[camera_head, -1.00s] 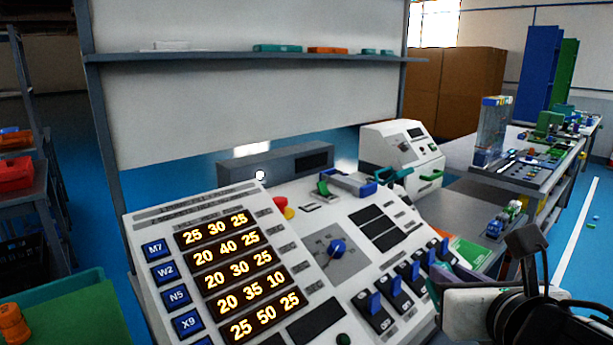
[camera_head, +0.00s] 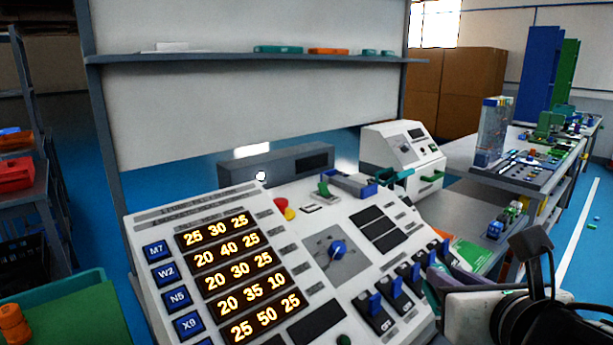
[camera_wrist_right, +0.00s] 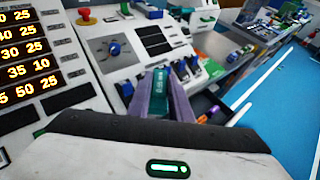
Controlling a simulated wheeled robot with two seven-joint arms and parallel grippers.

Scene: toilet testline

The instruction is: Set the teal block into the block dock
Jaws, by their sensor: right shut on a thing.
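My right gripper (camera_wrist_right: 163,88) is shut on the teal block (camera_wrist_right: 159,84) in the right wrist view. The block stands between the two purple-grey fingers, above the front of the control console. In the head view my right gripper (camera_head: 450,280) is at the lower right, beside the row of blue switches, with its tips partly hidden. I cannot identify the block dock with certainty. A grey holder with blue ends (camera_head: 350,182) sits on the console's upper edge. My left gripper is not in view.
The console (camera_head: 290,225) has lit number displays, a blue knob (camera_head: 337,248), a red button (camera_head: 280,203) and blue switches (camera_head: 397,287). A white machine (camera_head: 403,152) stands behind it. A bench (camera_head: 460,212) with small parts is at the right. A green tray (camera_head: 70,315) is at the lower left.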

